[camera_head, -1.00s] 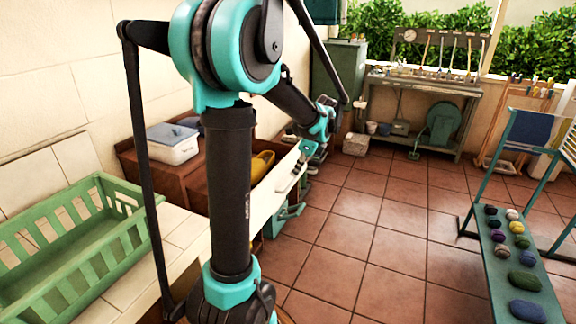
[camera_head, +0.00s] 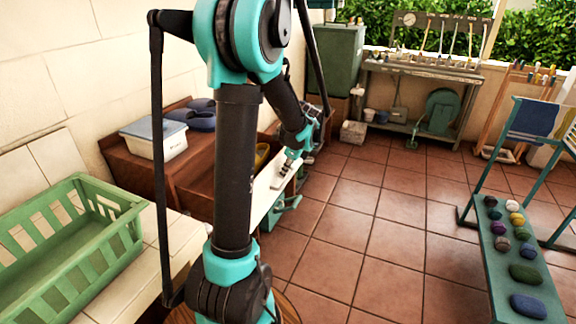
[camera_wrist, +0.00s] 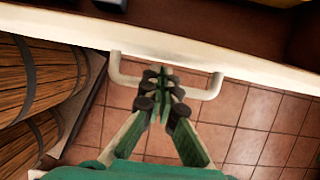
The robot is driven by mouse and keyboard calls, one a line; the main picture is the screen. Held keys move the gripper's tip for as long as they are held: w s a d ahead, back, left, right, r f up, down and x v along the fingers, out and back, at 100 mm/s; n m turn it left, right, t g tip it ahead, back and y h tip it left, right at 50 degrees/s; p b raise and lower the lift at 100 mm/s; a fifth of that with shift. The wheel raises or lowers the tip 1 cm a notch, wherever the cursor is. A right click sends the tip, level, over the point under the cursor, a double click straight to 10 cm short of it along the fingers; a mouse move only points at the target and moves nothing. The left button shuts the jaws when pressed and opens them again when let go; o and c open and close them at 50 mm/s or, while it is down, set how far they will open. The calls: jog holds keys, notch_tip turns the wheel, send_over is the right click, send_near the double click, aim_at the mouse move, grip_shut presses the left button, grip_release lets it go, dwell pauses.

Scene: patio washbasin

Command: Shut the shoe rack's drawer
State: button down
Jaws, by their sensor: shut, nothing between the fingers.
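The shoe rack (camera_head: 187,182) is a brown wooden cabinet along the left wall. Its white-fronted drawer (camera_head: 262,192) stands open toward the floor, partly hidden behind my arm. A yellow item (camera_head: 262,153) shows behind the drawer front. In the wrist view the drawer's white front edge (camera_wrist: 237,62) crosses the top, with a white U-shaped handle (camera_wrist: 213,88) on it. My gripper (camera_wrist: 163,80) is shut and empty at the handle's middle, covering part of its bar. I cannot tell whether they touch. My gripper (camera_head: 290,158) is small in the head view.
A green crate (camera_head: 75,250) stands at the left. A bench (camera_head: 505,285) with several coloured stones stands at the right. The tiled floor (camera_head: 370,240) between is clear. Wooden barrels (camera_wrist: 40,65) show in the wrist view.

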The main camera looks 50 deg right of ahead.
jog(key=shift+w+a+f, duration=0.1)
jog(key=shift+w+f, duration=0.1)
jog(key=shift+f, duration=0.4)
jog(key=w+a, duration=0.3)
jog(key=w, duration=0.5)
jog(key=w+a, duration=0.2)
jog(key=w, duration=0.6)
jog(key=w+a, duration=0.3)
jog(key=w, duration=0.5)
jog(key=shift+w+a, duration=0.35)
jog(key=shift+w, duration=0.05)
jog(key=shift+w+a, duration=0.15)
jog(key=shift+w, duration=0.35)
jog(key=shift+w+r, duration=0.1)
jog(key=v, duration=1)
jog(key=shift+s, duration=0.25)
